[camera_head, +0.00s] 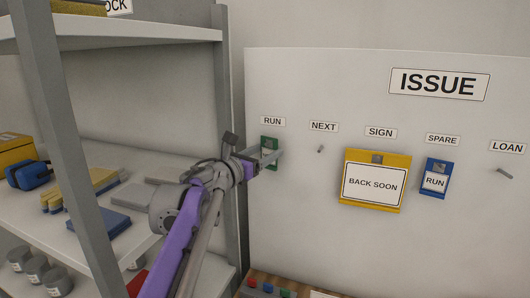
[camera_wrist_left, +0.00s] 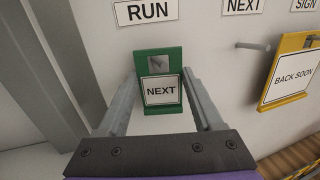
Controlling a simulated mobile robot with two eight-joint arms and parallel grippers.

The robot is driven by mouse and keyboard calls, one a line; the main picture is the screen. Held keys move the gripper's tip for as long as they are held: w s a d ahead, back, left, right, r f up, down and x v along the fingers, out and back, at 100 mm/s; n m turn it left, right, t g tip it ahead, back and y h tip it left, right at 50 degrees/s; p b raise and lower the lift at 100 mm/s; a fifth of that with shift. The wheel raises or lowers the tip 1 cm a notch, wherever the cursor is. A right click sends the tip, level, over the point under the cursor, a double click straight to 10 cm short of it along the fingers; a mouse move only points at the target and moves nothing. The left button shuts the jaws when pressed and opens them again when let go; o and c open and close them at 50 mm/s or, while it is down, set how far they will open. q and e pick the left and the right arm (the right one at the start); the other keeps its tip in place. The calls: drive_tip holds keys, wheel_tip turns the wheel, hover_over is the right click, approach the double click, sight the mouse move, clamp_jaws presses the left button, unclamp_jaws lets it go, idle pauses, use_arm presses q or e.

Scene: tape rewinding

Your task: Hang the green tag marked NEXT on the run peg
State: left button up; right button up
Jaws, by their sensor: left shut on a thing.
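The green tag marked NEXT (camera_head: 269,140) is against the white board just under the RUN label (camera_head: 272,121). It also shows upright in the left wrist view (camera_wrist_left: 160,90), with a grey patch near its top. My left gripper (camera_head: 266,157) is shut on the tag, one finger on each side of it. The peg under NEXT (camera_head: 320,149) is bare. My right gripper is not in view.
A yellow BACK SOON sign (camera_head: 375,203) hangs under SIGN, and a blue RUN tag (camera_head: 435,191) under SPARE. The LOAN peg (camera_head: 505,173) is bare. A grey shelf post (camera_head: 228,100) stands close left of the board. Shelves with boxes fill the left.

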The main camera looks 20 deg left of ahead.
use_arm(q)
drive_tip(key=o, duration=1.3)
drive_tip(key=shift+o, duration=0.2)
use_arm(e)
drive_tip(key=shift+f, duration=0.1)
